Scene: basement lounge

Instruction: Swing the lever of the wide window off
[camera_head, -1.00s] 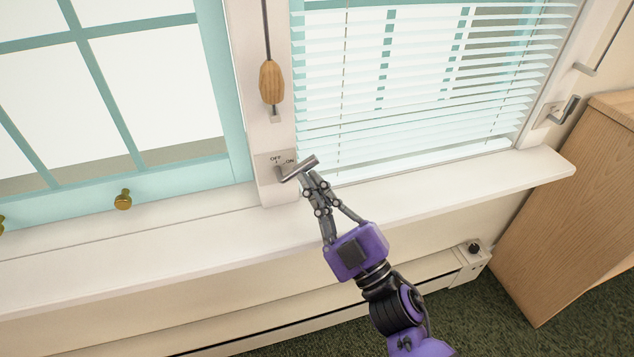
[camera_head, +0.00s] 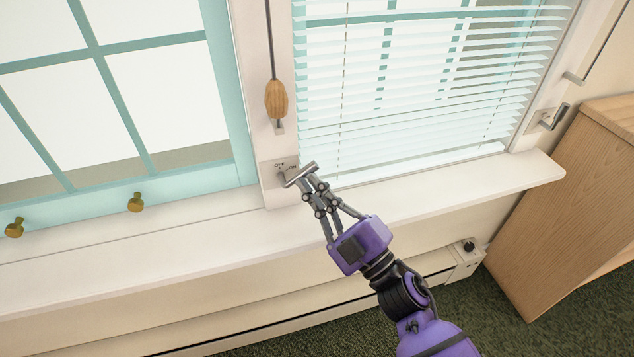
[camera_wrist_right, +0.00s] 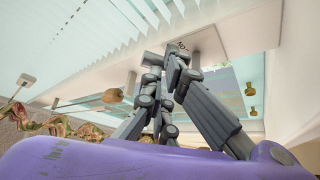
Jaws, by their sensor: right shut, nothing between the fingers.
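A grey metal lever (camera_head: 300,174) sticks out from a small plate (camera_head: 270,170) marked OFF and ON, on the white post between two windows. Its bar slants up to the right, on the ON side. My right gripper (camera_head: 309,184) is shut and empty, its fingertips at the underside of the bar; I cannot tell whether they touch. In the right wrist view the fingers (camera_wrist_right: 168,75) reach up close to the plate (camera_wrist_right: 187,48), and they partly hide the lever. The left window (camera_head: 130,100) has teal bars. My left gripper is not in view.
A wooden cord pull (camera_head: 276,99) hangs just above the plate. The right window has white blinds (camera_head: 420,90) and a second lever (camera_head: 553,117) at its right. The sill (camera_head: 430,195) runs below. A wooden cabinet (camera_head: 560,200) stands at the right.

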